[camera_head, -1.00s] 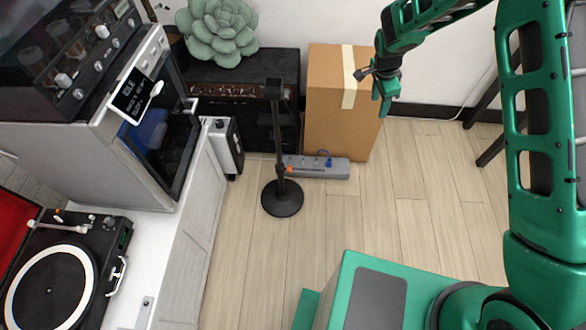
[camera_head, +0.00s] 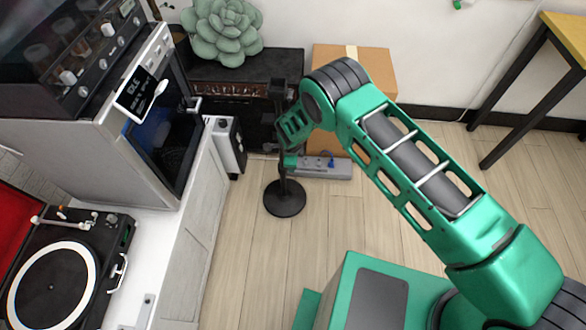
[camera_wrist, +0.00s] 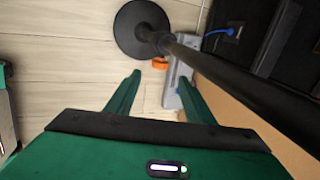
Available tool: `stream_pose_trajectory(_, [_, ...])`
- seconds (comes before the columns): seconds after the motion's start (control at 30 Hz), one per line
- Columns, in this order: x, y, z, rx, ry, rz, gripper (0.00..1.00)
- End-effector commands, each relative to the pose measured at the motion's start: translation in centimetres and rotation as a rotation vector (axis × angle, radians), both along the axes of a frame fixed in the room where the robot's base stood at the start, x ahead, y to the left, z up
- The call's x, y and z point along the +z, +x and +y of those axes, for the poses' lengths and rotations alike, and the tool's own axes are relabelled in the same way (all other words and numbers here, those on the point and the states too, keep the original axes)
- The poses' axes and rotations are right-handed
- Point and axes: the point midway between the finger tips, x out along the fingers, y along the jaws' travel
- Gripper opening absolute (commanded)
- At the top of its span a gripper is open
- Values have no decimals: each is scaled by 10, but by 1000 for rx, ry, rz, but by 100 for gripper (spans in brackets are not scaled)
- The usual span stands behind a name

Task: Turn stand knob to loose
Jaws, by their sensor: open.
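The stand has a round black base (camera_head: 285,200) on the wood floor and a thin upright black pole; the base also shows in the wrist view (camera_wrist: 142,30). Its orange knob (camera_wrist: 161,63) shows low on the pole, near the base, in the wrist view. My gripper (camera_wrist: 161,78) is open, with the knob just beyond and between its two green fingers. They look apart from it, though the exact gap is hard to tell. In the head view my gripper (camera_head: 290,162) is at the lower pole and hides the knob.
A grey power strip (camera_head: 332,169) lies right behind the stand, with a cardboard box (camera_head: 380,66) behind it. A dark amplifier (camera_head: 225,76) with a succulent on top stands at the back. The white counter (camera_head: 196,235) is at left.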

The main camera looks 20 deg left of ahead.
Motion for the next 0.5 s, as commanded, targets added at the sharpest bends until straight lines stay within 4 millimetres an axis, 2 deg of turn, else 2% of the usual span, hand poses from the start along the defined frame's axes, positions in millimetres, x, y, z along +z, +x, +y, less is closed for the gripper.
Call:
stream_pose_trajectory(0.2, [-33, 8, 0, 1, -4, 1, 48])
stream_pose_trajectory(0.5, [-72, 19, 3, 1, -3, 0, 48])
